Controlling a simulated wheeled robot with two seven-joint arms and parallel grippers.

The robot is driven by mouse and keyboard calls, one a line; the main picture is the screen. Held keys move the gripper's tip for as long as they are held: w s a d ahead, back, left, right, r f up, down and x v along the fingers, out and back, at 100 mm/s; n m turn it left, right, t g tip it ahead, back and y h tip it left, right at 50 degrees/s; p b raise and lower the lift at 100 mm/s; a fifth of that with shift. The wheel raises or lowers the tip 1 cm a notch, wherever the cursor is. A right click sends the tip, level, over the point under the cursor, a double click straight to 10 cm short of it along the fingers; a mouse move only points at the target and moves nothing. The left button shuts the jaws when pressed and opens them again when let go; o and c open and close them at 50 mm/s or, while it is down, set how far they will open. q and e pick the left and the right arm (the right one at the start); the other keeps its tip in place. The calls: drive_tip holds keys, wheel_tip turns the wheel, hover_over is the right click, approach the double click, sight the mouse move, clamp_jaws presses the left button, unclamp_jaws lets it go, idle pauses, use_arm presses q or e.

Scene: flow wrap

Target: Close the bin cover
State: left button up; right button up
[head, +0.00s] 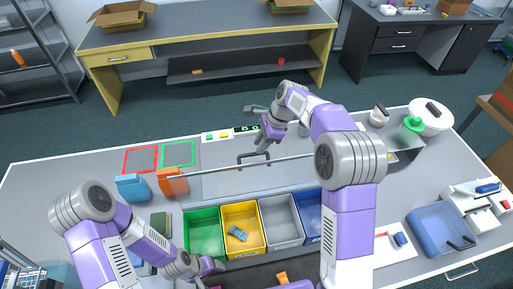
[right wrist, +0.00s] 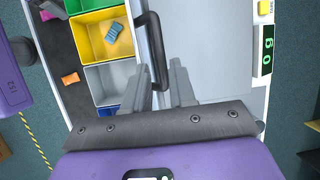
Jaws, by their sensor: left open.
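The bin cover (head: 218,184) is a flat grey panel behind the row of bins, which stand uncovered. Its dark handle (head: 254,158) stands up along a long rail; the handle also shows in the right wrist view (right wrist: 153,45). My right gripper (head: 264,143) is just behind and above the handle in the head view. In the right wrist view its two fingers (right wrist: 158,85) are apart, with the handle's near end between or just beyond them; contact cannot be told. My left gripper (head: 208,275) is low in front of the green bin (head: 205,222), apart from the cover.
The yellow bin (head: 254,247) holds a blue item (head: 238,233). A grey bin (head: 278,210) and a blue bin (head: 311,225) stand beside it. Blue and orange packs (head: 172,181) stand left of the cover. A scale display (head: 246,128) lies behind it.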

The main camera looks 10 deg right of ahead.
sight(254, 153)
drive_tip(key=shift+x, duration=1.8)
clamp_jaws()
